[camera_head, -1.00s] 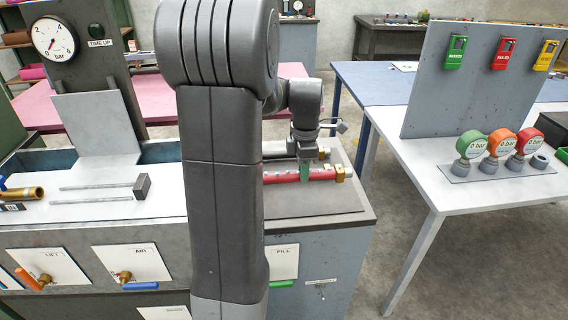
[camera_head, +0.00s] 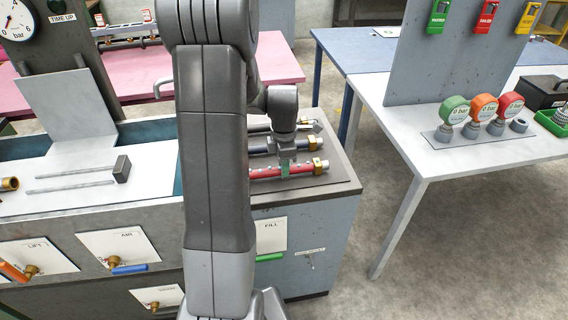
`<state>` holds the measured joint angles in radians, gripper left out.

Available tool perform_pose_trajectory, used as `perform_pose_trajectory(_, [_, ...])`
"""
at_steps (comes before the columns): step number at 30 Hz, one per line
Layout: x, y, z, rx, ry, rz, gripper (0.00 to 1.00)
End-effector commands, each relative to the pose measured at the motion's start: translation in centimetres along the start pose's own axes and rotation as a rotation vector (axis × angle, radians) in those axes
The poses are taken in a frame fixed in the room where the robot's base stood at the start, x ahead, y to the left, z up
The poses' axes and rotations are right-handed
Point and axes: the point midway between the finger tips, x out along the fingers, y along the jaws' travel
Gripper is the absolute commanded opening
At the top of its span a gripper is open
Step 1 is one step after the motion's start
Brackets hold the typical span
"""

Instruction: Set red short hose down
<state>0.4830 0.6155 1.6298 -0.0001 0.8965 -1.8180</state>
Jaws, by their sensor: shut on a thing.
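The red short hose (camera_head: 302,170) has a brass end fitting at its right and a green band near its middle. It lies level at the bench's dark top, and I cannot tell whether it touches the surface. My gripper (camera_head: 285,167) points down and is shut on the hose at the green band. My own arm hides the hose's left end.
A dark hose with a brass end (camera_head: 313,143) lies just behind the red one. The bench's dark top (camera_head: 335,185) is bare in front and to the right. A grey table (camera_head: 400,150) with gauges (camera_head: 455,112) and a padlock board stands at the right.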

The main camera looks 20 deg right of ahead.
Motion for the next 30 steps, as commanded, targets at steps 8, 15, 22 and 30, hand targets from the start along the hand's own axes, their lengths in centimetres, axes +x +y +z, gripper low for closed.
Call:
perform_pose_trajectory(8, [0.2,0.0,0.0,0.0,0.0,0.001,0.0])
perform_pose_trajectory(15, [0.2,0.0,0.0,0.0,0.0,0.0,0.47])
perform_pose_trajectory(22, [-0.1,0.0,0.0,0.0,0.0,0.001,0.47])
perform_pose_trajectory(30, [-4.5,0.1,0.0,0.0,-0.002,0.007,0.47])
